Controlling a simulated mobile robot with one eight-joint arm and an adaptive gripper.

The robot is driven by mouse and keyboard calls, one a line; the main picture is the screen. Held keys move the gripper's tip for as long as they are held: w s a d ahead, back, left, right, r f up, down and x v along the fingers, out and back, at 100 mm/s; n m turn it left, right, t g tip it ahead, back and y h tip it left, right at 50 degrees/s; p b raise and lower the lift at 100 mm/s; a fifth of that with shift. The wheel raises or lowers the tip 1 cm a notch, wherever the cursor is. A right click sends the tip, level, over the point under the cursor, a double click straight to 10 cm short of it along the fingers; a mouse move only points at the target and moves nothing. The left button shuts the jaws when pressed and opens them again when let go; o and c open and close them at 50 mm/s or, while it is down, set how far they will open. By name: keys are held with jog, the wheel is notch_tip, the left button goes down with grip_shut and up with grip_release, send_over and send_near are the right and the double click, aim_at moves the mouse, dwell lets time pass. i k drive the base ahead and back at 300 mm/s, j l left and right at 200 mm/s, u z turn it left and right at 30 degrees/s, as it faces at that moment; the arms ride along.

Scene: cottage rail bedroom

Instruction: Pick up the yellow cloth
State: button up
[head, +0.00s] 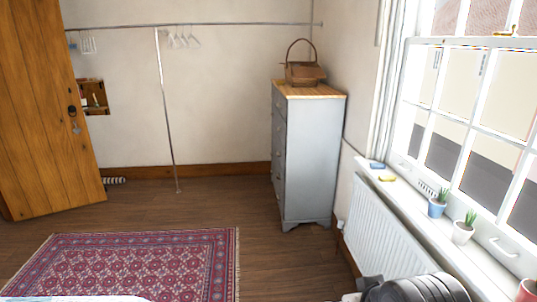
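A small yellow thing (388,178), which looks like the yellow cloth, lies on the white windowsill (408,200) near its far end. It is too small to make out folds or texture. A small blue thing (377,165) lies just beyond it on the same sill. Dark grey rounded parts, which look like my arm, show at the bottom edge, right of centre, below and nearer than the yellow thing. No gripper fingers show.
Potted plants (437,205) stand nearer along the sill, by the window. A white radiator (383,240) is below it. A grey dresser (305,155) with a basket (304,70) stands in the far corner. Bare floor and a red rug (140,262) lie to the left.

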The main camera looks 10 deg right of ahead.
aim_at(381, 178)
jog(key=i+z, duration=0.15)
jog(key=i, duration=0.55)
jog(key=i+j+z, duration=0.2)
jog(key=i, duration=0.5)
jog(key=i+j+z, duration=0.15)
jog(key=i, duration=0.55)
jog(key=i+l+z, duration=0.1)
jog(key=i+z, duration=0.6)
jog(key=z, duration=0.15)
jog(key=i+j+z, duration=0.1)
jog(key=i+z, duration=0.2)
jog(key=z, duration=0.15)
